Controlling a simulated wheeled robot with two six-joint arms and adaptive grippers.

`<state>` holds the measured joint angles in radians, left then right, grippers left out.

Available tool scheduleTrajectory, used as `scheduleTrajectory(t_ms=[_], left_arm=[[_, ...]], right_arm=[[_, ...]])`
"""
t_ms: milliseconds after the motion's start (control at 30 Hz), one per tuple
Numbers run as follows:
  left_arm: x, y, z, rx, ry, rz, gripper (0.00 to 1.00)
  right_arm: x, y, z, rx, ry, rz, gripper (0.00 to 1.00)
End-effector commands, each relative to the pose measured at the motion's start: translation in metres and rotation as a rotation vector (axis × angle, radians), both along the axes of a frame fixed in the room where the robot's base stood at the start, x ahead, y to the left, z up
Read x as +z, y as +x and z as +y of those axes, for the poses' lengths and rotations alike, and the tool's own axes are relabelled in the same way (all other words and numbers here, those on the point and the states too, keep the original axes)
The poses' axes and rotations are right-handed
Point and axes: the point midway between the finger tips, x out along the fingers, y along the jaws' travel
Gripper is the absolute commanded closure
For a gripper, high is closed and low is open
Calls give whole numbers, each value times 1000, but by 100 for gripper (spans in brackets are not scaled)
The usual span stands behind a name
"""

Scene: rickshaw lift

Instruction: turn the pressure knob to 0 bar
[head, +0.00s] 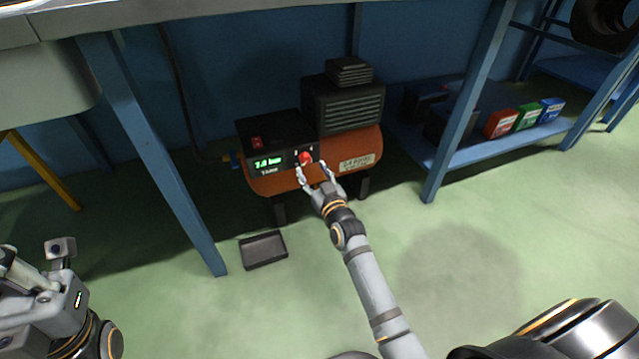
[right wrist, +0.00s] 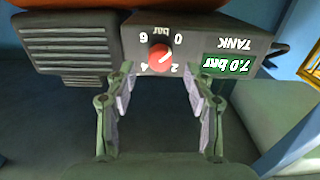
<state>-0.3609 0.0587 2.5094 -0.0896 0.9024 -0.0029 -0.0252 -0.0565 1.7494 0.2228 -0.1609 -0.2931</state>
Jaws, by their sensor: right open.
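The red pressure knob (head: 306,157) is on the dark front panel of the orange compressor (head: 277,183). In the right wrist view the panel is upside down, and the knob (right wrist: 160,55) sits among the marks 0, 2, 4 and 6. A pale line crosses the knob diagonally; which end points is unclear. The green display (head: 268,162) reads 7.0 bar, labelled TANK. My right gripper (head: 313,172) is open, its fingertips in front of the knob, one to each side, apparently not touching it. My left gripper (head: 35,275) is at the lower left, far from the compressor, its jaws unclear.
The compressor stands under a workbench with a blue leg (head: 150,160) to its left. A dark tray (head: 263,250) lies on the floor in front. A blue shelf (head: 520,147) with red, green and blue boxes stands at right. The floor in front is mostly clear.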

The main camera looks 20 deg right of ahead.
Motion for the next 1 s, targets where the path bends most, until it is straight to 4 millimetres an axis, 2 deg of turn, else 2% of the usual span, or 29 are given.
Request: scheduleTrajectory(t_ms=[33,200,400,933,1000], left_arm=[[0,0,0,0,0,0,100],[0,0,0,0,1,0,100],[0,0,0,0,1,0,100],[0,0,0,0,1,0,100],[5,6,1,1,-2,31,100]], right_arm=[[-1,-14,0,0,2,3,47],[-1,-54,-2,0,1,3,47],[0,-80,-3,0,2,1,47],[0,-84,-3,0,1,0,47],[11,-86,-4,-2,1,-6,47]])
